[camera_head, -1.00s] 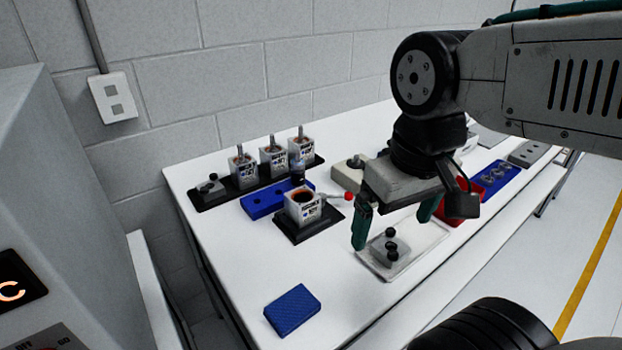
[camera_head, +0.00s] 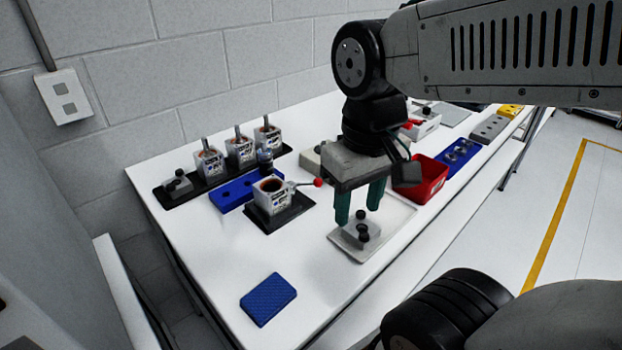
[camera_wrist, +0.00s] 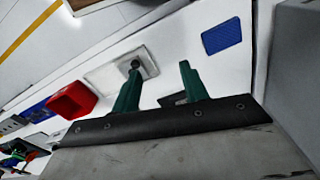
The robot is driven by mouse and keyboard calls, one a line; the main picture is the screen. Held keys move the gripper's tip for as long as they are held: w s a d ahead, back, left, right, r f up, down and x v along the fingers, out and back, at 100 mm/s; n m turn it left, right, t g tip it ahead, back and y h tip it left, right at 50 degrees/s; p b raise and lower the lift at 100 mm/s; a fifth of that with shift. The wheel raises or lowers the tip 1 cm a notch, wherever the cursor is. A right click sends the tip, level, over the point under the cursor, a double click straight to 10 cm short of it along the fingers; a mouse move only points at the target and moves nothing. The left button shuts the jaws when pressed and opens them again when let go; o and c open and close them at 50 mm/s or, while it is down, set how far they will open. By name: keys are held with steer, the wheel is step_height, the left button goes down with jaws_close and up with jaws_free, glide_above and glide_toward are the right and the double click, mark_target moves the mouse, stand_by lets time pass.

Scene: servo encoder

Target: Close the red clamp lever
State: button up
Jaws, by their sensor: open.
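The red clamp lever (camera_head: 318,183) is a metal rod with a red ball tip. It sticks out to the right from a grey servo housing (camera_head: 271,199) on a black base plate (camera_head: 292,215). My gripper (camera_head: 358,217) is open and empty, pointing down to the right of the lever, over the white tray. The ball is apart from the fingers. In the wrist view, the green fingers (camera_wrist: 157,92) are apart with nothing between them. The lever cannot be made out there.
A white tray (camera_head: 402,212) holds a grey block with black knobs (camera_head: 361,229). A red bin (camera_head: 428,180) stands to its right. Behind the housing are a blue holder (camera_head: 232,196) and several upright servo units (camera_head: 240,151). A blue pad (camera_head: 268,299) lies on clear table in front.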

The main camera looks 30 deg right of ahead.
steer(key=w+d+f+n+h, duration=0.15)
steer(key=w+d+f, duration=0.25)
steer(key=w, duration=0.6)
steer(key=w+d+f+n, duration=0.3)
steer(key=w+f, duration=0.1)
steer(key=w, duration=0.6)
steer(key=n, duration=0.2)
glide_above(318, 179)
steer(key=a, duration=0.1)
steer(key=shift+t, duration=0.4)
steer(key=f, duration=0.7)
steer(key=shift+d+f, duration=0.1)
steer(key=shift+d, duration=0.3)
jaws_close()
